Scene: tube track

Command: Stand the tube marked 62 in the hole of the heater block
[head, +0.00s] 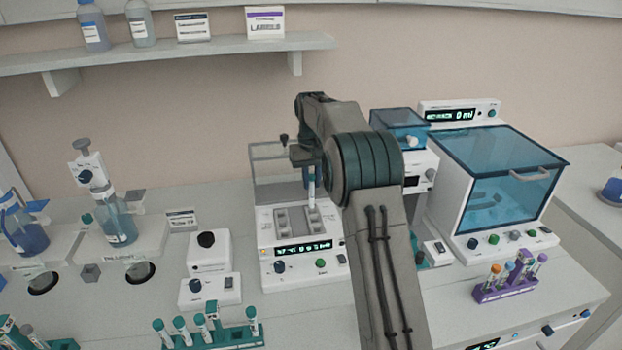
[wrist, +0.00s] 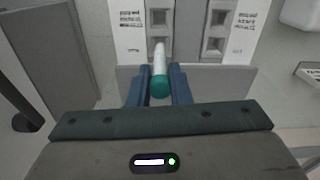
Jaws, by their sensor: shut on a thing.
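A white tube with a teal cap (wrist: 160,72) is between the two blue fingers of my gripper (wrist: 160,88), which is shut on it. In the head view the tube (head: 311,188) hangs upright below my gripper (head: 307,170), over the back of the heater block (head: 281,219). The block has grey plates with square holes, and several holes (wrist: 158,17) show in the wrist view ahead of the tube. I cannot tell whether the tube's lower end is over a hole or touches the block. No mark 62 is readable on the tube.
A clear raised lid (head: 272,172) stands behind the block. A green rack (head: 230,337) with several tubes is at front left; a purple rack (head: 505,287) is at right. A blue-lidded machine (head: 500,185) stands at right. A small white device (head: 209,252) is left of the block.

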